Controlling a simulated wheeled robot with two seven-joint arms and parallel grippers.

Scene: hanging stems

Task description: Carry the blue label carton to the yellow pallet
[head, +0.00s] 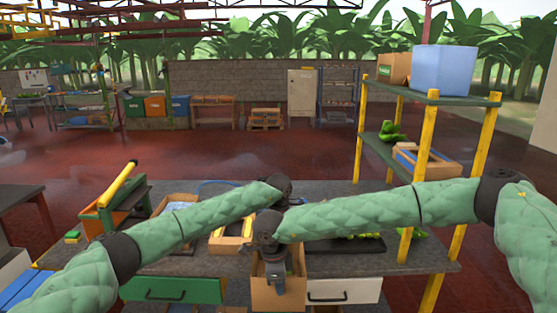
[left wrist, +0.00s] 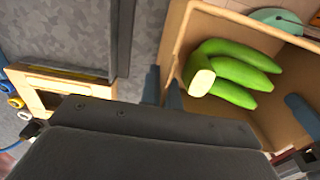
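An open brown carton (head: 290,296) sits at the near middle of the workbench; no blue label shows on it. In the left wrist view the carton (left wrist: 181,35) holds green bananas (left wrist: 235,72). My left gripper's fingers (left wrist: 161,88) are close together on either side of one carton wall, which fills the gap between them. In the head view my left gripper is hidden behind my right wrist. My right gripper (head: 273,282) points down at the carton; its fingertips are unclear. A blue-grey finger (left wrist: 300,110) shows inside the opposite wall. I cannot make out a pallet that is clearly yellow.
A yellow-posted shelf (head: 430,97) stands at the right, bearing a blue crate (head: 444,70). Wooden pallets (head: 265,119) stand by the far wall. The red floor between is clear.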

